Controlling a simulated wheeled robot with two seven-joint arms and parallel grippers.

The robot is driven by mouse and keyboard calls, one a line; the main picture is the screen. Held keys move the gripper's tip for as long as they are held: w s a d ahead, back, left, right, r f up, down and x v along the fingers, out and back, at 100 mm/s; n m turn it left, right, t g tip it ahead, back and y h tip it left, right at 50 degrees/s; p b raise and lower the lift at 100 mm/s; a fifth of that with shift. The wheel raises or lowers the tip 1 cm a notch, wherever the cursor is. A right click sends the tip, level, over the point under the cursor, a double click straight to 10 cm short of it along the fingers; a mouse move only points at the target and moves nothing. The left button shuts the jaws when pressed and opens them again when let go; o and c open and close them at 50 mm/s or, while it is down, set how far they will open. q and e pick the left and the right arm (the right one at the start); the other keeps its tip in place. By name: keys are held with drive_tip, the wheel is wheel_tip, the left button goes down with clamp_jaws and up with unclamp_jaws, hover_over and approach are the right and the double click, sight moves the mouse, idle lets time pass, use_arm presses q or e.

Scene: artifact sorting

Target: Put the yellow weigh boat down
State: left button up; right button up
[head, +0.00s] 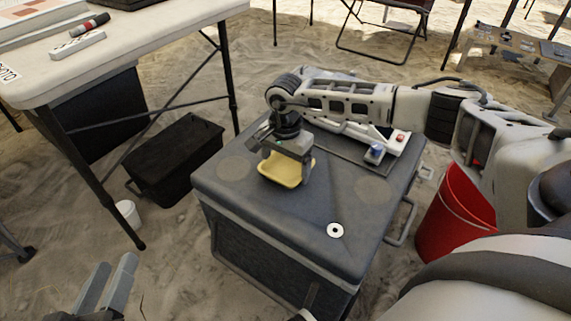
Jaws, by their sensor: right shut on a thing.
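The yellow weigh boat (283,176) is a shallow tray over the middle of the dark case's lid (262,208). My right gripper (287,160) points down, shut on the weigh boat and covering its back part. The boat looks level; I cannot tell whether its underside touches the lid. My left gripper (108,287) is at the bottom left edge, well away from the case, with its two fingers apart and nothing seen between them.
A white ring (335,230) lies near the lid's front right. A white rack with small coloured items (396,139) is at the lid's back right, partly behind my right arm. A red bucket (456,215) stands right; a white table (130,45) and black crate (176,155) are left.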

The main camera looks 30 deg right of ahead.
sight(286, 173)
drive_tip(key=shift+f, duration=0.2)
drive_tip(key=o, duration=0.7)
drive_tip(key=shift+o, duration=0.2)
drive_tip(key=shift+r, duration=0.2)
drive_tip(key=shift+r, duration=0.35)
use_arm(q)
drive_tip(key=p, duration=0.1)
drive_tip(key=f+m+y+p, duration=0.1)
drive_tip(key=a+f+g+p, duration=0.1)
drive_tip(key=shift+s+p, duration=0.25)
drive_tip(key=shift+p, duration=0.05)
use_arm(e)
wheel_tip(286, 173, up, 11)
drive_tip(key=shift+r, duration=0.2)
